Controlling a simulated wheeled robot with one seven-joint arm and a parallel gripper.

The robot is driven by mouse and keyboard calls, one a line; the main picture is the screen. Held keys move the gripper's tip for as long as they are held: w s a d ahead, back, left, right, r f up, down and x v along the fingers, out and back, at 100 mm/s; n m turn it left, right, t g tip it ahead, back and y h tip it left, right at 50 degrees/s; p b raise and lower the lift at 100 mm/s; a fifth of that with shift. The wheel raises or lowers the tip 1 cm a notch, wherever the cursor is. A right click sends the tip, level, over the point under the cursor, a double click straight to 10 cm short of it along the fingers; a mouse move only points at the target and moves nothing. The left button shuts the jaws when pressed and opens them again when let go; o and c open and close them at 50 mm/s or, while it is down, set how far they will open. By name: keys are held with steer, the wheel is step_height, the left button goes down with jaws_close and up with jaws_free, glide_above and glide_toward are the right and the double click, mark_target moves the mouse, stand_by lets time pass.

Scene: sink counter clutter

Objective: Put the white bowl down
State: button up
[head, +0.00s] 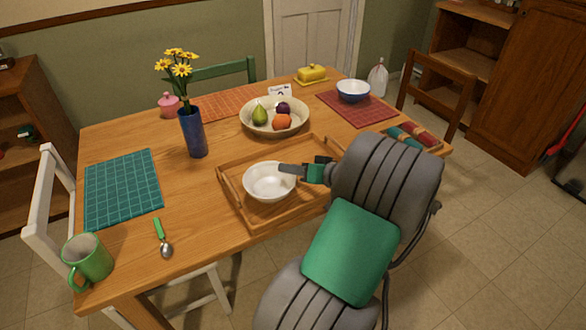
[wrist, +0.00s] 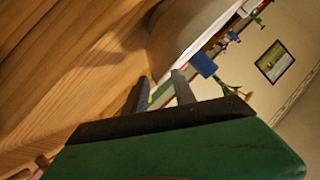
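The white bowl (head: 266,188) is upright inside the wooden tray (head: 237,210) in the head view. I cannot tell for certain whether its base fully touches the tray floor. My gripper (head: 288,169) comes in from the right, with its fingers at the bowl's right rim. In the wrist view the two fingers of my gripper (wrist: 160,84) stand apart, with background showing in the gap. The bowl's shaded outer wall and pale rim (wrist: 190,38) show just beyond the fingertips. The far finger and the exact contact at the rim are partly hidden in the head view.
A cream fruit bowl (head: 247,128) stands behind the tray. A blue vase (head: 193,134) with yellow flowers stands behind left. A teal placemat (head: 122,188), a green mug (head: 88,260) and a spoon (head: 164,242) lie left.

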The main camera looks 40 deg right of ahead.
steer(key=p+v, duration=0.1)
steer(key=v, duration=1.1)
